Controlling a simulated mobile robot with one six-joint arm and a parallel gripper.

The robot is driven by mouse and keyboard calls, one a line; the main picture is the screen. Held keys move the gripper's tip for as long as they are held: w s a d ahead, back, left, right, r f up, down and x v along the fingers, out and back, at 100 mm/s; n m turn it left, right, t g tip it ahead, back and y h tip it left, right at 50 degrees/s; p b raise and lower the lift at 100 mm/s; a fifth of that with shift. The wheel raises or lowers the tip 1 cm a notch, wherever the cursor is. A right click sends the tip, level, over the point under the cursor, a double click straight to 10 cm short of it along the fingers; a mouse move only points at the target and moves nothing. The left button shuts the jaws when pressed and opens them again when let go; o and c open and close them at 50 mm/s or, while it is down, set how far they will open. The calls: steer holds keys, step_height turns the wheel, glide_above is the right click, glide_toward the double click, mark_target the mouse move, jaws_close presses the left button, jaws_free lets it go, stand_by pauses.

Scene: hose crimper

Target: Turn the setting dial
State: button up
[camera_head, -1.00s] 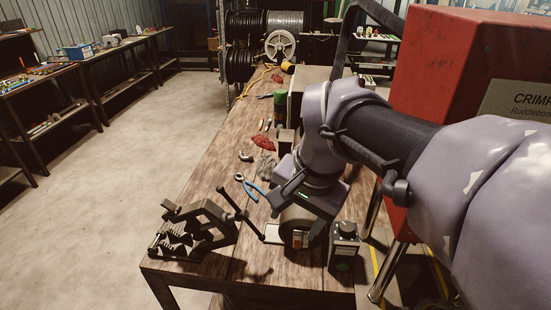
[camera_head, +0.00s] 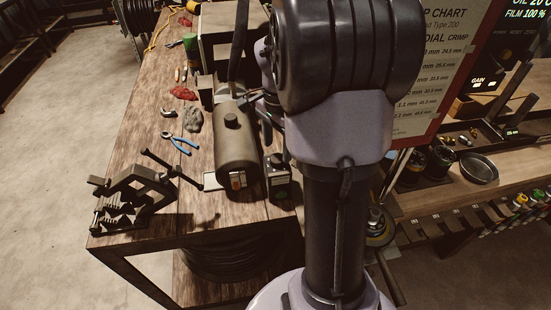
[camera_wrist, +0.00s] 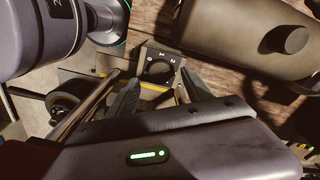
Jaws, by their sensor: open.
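The dial (camera_wrist: 158,69) is a round black knob on a small dark box, with the figures 0, 1 and 2 beside it in the wrist view. In the head view the dark box (camera_head: 277,180) stands at the table's front, right of the olive cylinder, with a green spot on its front. My gripper (camera_wrist: 160,78) is open and empty. In the wrist view its two dark fingers point toward the dial from either side, and the dial shows between their tips. I cannot tell the remaining distance. In the head view my arm hides most of the gripper.
The olive cylinder (camera_head: 238,145) with a black knob lies close left of the box. A crimp chart board (camera_head: 440,60) stands behind my arm. A metal dish (camera_head: 479,168) sits right.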

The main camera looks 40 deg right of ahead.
mark_target(277, 158)
step_height(277, 158, down, 4)
steer(key=shift+r+b, duration=0.1)
steer(key=shift+b, duration=0.25)
jaws_close()
steer(key=shift+m+b, duration=0.3)
steer(key=shift+m, duration=0.5)
steer(key=shift+m+b, duration=0.3)
steer(key=shift+m, duration=0.9)
jaws_free()
